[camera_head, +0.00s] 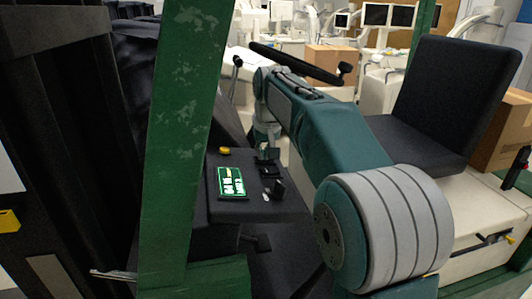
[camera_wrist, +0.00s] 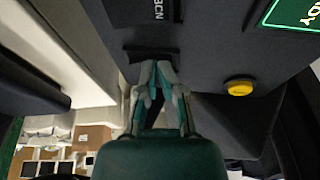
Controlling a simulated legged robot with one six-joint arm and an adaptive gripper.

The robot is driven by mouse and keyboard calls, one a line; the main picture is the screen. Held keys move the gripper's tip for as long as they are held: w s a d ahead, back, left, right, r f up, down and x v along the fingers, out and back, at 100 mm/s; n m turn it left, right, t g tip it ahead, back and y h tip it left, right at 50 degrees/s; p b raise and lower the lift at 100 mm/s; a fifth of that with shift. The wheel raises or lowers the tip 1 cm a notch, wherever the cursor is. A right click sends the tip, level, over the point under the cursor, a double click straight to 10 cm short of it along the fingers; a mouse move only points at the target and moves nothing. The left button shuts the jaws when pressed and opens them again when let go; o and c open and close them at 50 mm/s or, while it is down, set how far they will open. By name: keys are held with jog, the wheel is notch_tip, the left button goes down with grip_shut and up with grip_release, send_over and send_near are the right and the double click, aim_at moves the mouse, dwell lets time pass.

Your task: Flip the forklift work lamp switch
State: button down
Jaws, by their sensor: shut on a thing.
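The dark control panel (camera_head: 250,206) of the forklift is in the middle of the head view, with small black switches on its right side. My gripper (camera_head: 268,158) reaches down to the panel's far right part. In the wrist view my gripper (camera_wrist: 157,68) has its fingertips close together at a small black switch (camera_wrist: 148,52), and it is shut on it. The fingertips hide part of the switch, so its exact tilt cannot be told. A black label with white lettering (camera_wrist: 145,12) lies just beyond it.
A green-lit display (camera_head: 231,181) and a yellow button (camera_head: 224,151) are on the same panel; the button (camera_wrist: 239,87) also shows right of my gripper in the wrist view. A green post (camera_head: 178,140) stands left of the panel. The steering wheel (camera_head: 297,64) and black seat (camera_head: 450,100) are behind.

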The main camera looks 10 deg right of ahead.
jog(key=v, duration=1.2)
jog(key=shift+w, duration=0.1)
jog(key=shift+w+r+h, duration=0.25)
jog(key=shift+r+h, duration=0.05)
jog(key=shift+r, duration=0.3)
jog(key=shift+w+r+h, duration=0.25)
jog(key=shift+r+h, duration=0.05)
jog(key=shift+r, duration=0.3)
jog(key=shift+a, duration=0.15)
